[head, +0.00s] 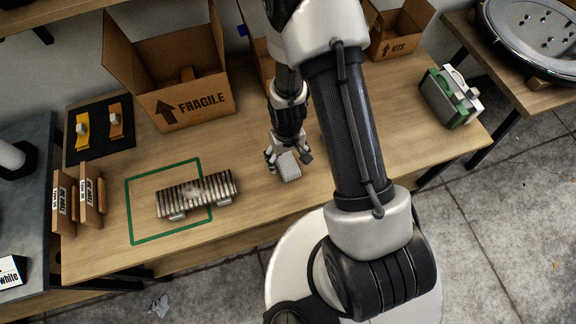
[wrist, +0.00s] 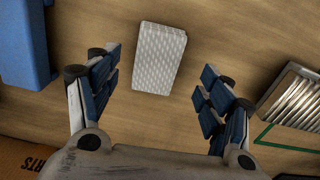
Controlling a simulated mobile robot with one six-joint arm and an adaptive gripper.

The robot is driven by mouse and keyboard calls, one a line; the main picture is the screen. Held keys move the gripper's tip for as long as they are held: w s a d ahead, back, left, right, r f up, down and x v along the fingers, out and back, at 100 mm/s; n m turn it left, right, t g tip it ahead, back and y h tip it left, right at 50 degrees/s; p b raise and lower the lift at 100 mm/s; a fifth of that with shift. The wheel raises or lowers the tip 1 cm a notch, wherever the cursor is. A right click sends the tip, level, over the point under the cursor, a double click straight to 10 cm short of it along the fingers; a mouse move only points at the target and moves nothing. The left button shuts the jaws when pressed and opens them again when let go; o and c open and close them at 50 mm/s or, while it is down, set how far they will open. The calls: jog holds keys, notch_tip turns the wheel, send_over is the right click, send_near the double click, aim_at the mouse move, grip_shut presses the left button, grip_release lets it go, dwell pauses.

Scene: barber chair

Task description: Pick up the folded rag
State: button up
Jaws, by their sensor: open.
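The folded rag (head: 289,168) is a small white block-like bundle lying on the wooden table near its front edge. In the wrist view it shows as a white woven-textured rectangle (wrist: 160,58). My gripper (head: 288,158) points down over it in the head view and partly covers it. In the wrist view the fingers of my gripper (wrist: 162,62) are spread apart and empty, with the rag between and just beyond their tips. I cannot tell the exact height of the fingertips above the table.
A ribbed metal part (head: 196,194) lies left of the rag, partly over a green outline (head: 131,215). An open FRAGILE carton (head: 196,104) stands behind it. A green and white device (head: 450,96) stands at the right. In the wrist view a blue object (wrist: 24,42) is at upper left.

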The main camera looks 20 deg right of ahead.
aim_at(288, 164)
jog(key=f, duration=0.1)
jog(key=f+b, duration=0.1)
jog(key=f, duration=0.1)
jog(key=f+b, duration=0.1)
jog(key=f, duration=0.1)
jog(key=shift+w+d, duration=0.2)
jog(key=shift+w, duration=0.05)
jog(key=shift+c, duration=0.5)
jog(key=c, duration=1)
